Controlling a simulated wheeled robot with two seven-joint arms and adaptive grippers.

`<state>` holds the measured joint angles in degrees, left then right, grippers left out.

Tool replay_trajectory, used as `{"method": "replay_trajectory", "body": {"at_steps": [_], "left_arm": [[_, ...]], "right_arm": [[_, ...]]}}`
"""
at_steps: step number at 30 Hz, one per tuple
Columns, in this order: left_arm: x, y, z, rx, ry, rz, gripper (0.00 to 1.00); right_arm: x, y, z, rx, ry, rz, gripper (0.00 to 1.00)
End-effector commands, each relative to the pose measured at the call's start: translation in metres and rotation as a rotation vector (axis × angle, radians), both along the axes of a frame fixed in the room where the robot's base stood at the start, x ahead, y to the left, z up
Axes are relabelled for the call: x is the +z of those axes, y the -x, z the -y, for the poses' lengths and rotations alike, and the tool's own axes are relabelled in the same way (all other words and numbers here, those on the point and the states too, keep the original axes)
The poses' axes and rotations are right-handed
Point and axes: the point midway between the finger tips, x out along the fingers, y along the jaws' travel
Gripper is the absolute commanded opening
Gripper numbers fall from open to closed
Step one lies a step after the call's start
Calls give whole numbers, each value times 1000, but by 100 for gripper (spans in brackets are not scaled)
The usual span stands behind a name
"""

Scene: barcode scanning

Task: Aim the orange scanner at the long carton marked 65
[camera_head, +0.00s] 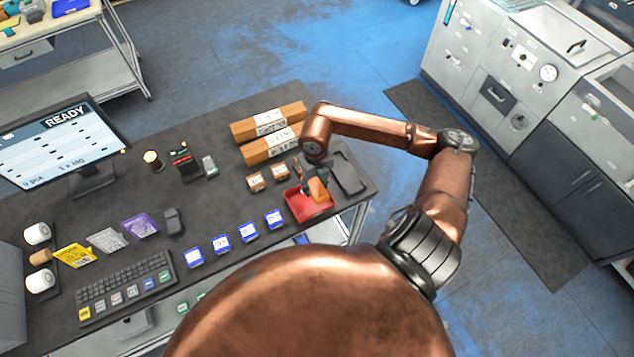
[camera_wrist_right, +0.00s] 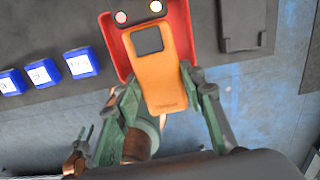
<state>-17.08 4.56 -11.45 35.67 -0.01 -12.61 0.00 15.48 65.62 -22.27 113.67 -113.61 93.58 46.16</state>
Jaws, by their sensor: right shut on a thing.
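Two long brown cartons with white labels lie side by side at the far edge of the table, a farther one (camera_head: 250,128) and a nearer one (camera_head: 258,151). Their printing is too small to read, so I cannot tell which is marked 65. My right gripper (camera_head: 311,184) is shut on the orange scanner (camera_head: 318,190), over the red tray (camera_head: 328,208). In the right wrist view the scanner (camera_wrist_right: 160,80) lies between the fingers, its dark window showing, partly overlapping the tray (camera_wrist_right: 185,25). A copper part with thin fingers at lower left may be my left gripper; its state is unclear.
Two small brown boxes (camera_head: 256,182) sit between the long cartons and the tray. A row of blue boxes (camera_head: 221,243) runs left of the tray. A dark flat tray (camera_head: 347,174) lies to its right. A monitor (camera_head: 62,141) and keyboard (camera_head: 125,287) stand at left.

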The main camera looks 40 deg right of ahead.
Motion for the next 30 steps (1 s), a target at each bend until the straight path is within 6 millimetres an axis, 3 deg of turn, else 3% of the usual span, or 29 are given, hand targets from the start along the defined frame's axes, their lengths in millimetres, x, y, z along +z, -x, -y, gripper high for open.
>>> {"method": "replay_trajectory", "body": {"at_steps": [8, 24, 30], "left_arm": [[-5, 2, 0, 0, 0, -3, 40], [-38, 6, 0, 0, 0, -9, 40], [-39, 6, 0, 0, 0, -9, 40]], "right_arm": [[-10, 1, 2, -49, -1, 0, 5], [-67, 1, 2, -46, 0, 0, 5], [-70, 1, 2, -45, 0, 0, 5]]}}
